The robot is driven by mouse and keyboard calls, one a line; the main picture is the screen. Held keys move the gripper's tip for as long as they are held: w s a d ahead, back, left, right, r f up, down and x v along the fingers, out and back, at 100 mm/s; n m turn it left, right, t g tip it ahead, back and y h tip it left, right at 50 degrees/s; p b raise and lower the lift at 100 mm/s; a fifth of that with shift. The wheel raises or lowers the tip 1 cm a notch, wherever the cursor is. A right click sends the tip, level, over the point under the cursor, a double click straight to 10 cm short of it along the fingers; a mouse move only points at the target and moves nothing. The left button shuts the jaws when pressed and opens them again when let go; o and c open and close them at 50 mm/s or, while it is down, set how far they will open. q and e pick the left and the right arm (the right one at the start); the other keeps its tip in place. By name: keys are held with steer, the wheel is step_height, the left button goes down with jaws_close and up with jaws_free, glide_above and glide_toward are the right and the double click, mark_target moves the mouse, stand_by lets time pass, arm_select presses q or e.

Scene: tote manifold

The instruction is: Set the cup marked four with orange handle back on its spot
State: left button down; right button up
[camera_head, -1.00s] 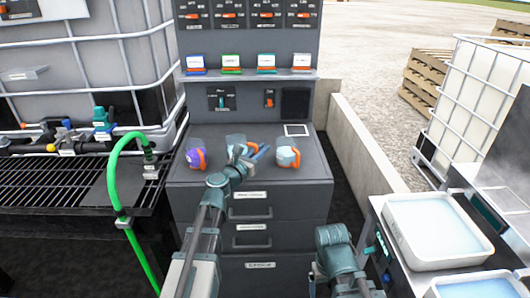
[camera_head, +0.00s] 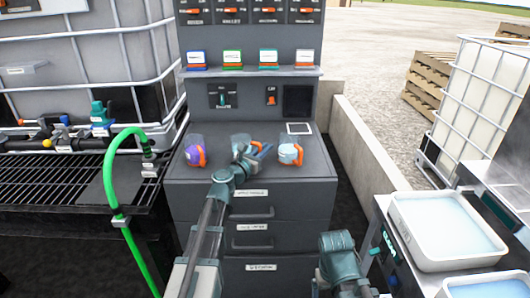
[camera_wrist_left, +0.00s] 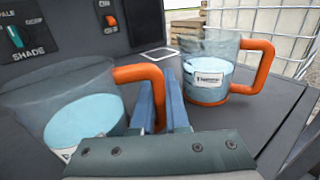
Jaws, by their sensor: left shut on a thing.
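The middle cup (camera_head: 239,141) is clear with an orange handle and stands on the grey bench top, partly hidden behind my left gripper (camera_head: 259,151). In the left wrist view, my left gripper (camera_wrist_left: 160,100) is shut on the orange handle (camera_wrist_left: 148,75) of this cup (camera_wrist_left: 80,118), which holds pale blue liquid. Its marking is not readable. Whether its base touches the bench is hidden. My right gripper is not in view; only my right arm shows low in the head view.
A right cup (camera_head: 290,154) with pale blue liquid and a left cup (camera_head: 194,152) with purple contents, both orange-handled, stand either side. A white-outlined square (camera_head: 299,128) lies behind the right cup. Switches (camera_head: 222,97) and a card shelf (camera_head: 250,73) are behind.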

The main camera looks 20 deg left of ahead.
arm_select(q)
steer(key=shift+f, duration=0.2)
steer(key=c, duration=0.9)
jaws_free()
steer(key=shift+r, duration=0.1)
steer(key=shift+r, duration=0.1)
steer(key=v, duration=1.2)
steer(key=shift+r, duration=0.1)
steer(key=shift+d, duration=0.1)
